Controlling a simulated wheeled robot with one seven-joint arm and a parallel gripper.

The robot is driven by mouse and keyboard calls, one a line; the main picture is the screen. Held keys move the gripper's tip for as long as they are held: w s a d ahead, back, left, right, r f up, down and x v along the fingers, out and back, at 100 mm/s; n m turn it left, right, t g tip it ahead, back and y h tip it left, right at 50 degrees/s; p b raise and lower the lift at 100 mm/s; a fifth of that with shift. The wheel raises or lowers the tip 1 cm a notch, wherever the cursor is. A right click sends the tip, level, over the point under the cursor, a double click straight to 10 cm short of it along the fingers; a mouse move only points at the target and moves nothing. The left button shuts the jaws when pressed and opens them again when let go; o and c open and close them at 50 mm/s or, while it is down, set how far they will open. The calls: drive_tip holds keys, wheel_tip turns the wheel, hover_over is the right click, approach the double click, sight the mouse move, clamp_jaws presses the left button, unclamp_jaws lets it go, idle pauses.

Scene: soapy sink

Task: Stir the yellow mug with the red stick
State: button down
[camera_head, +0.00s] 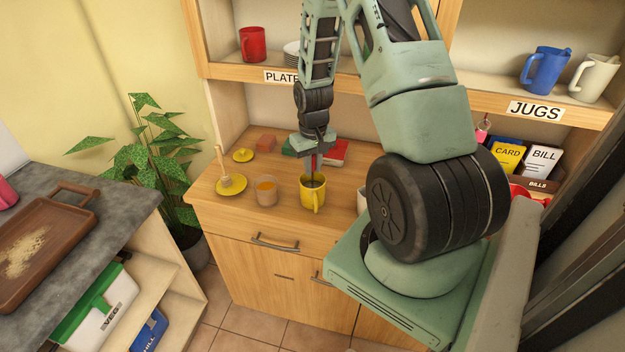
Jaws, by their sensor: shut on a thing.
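The yellow mug (310,196) stands upright on the wooden cabinet top, with its handle facing the front. My gripper (315,153) is right above the mug, pointing down. It is shut on the red stick (314,163), which hangs down toward the mug's opening. The lower end of the stick seems to be inside the mug, but how deep it reaches I cannot tell. A dark content shows inside the mug's rim.
A shelf edge (240,72) runs above.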

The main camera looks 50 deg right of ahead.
drive_tip(key=shift+r+p, duration=3.45)
drive_tip(key=shift+r, duration=1.1)
drive_tip(key=shift+r+p, duration=1.35)
drive_tip(key=shift+r, duration=0.45)
drive_tip(key=shift+f, duration=0.1)
